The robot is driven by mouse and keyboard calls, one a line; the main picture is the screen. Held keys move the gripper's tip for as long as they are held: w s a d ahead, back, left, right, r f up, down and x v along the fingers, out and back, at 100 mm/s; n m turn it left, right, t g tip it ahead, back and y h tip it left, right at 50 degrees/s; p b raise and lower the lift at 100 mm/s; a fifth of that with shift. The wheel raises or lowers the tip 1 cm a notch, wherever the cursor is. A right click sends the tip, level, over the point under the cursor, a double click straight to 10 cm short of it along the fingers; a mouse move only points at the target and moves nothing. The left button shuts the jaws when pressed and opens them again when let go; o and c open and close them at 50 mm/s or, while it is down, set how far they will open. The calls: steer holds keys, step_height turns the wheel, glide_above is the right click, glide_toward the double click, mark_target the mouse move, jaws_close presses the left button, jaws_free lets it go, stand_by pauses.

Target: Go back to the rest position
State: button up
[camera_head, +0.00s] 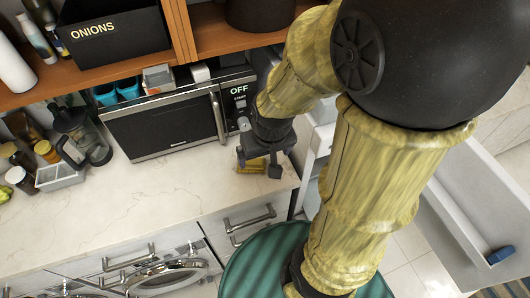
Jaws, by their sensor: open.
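My gripper (260,166) is at the end of my yellow, wood-grained arm, above the right end of the pale stone counter (150,207). Its dark fingers are apart and point down. A small yellow and purple item (252,165) shows at the fingers; I cannot tell whether it touches them. The arm hides part of the microwave's right side and the area behind the gripper.
A microwave (165,125) stands left of the gripper, under a wooden shelf (225,40) with a black onion bin (112,42). A blender jug (88,143) and several jars stand at the left. Drawers (243,218) are below the counter. The counter's front middle is clear.

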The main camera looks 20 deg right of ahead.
steer(key=shift+w, duration=0.1)
steer(key=b+x, duration=0.3)
steer(key=shift+s+f+b, duration=0.35)
steer(key=shift+s+f, duration=0.05)
steer(key=shift+f, duration=0.05)
stand_by(1.1)
